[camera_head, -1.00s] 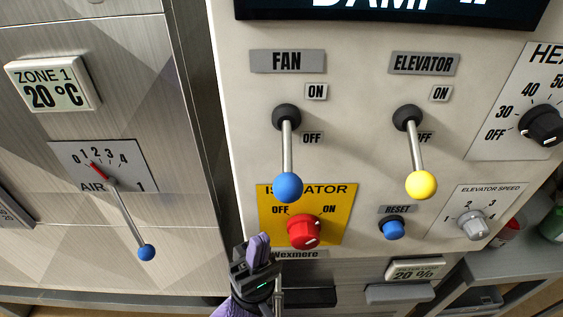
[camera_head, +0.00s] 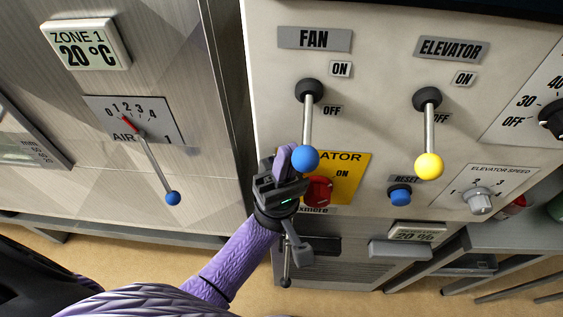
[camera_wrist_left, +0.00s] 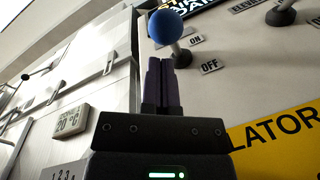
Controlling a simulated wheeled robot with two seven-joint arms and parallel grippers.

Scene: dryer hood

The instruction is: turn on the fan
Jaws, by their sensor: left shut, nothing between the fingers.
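The fan lever (camera_head: 307,122) has a dark pivot, a metal rod and a blue ball knob (camera_head: 305,159). It points down, toward the OFF label (camera_head: 331,111), under the FAN sign (camera_head: 314,38). My left gripper (camera_head: 286,157) is shut and empty, just left of the blue knob in the head view. In the left wrist view the blue knob (camera_wrist_left: 166,27) shows just beyond the shut fingertips (camera_wrist_left: 161,64). I cannot tell whether they touch. My right gripper is not in view.
The elevator lever (camera_head: 431,130) with a yellow knob (camera_head: 429,166) hangs down to the right. The red isolator knob (camera_head: 318,190) is partly behind my gripper. A blue reset button (camera_head: 400,195) is at right. The air lever (camera_head: 155,165) is on the left panel.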

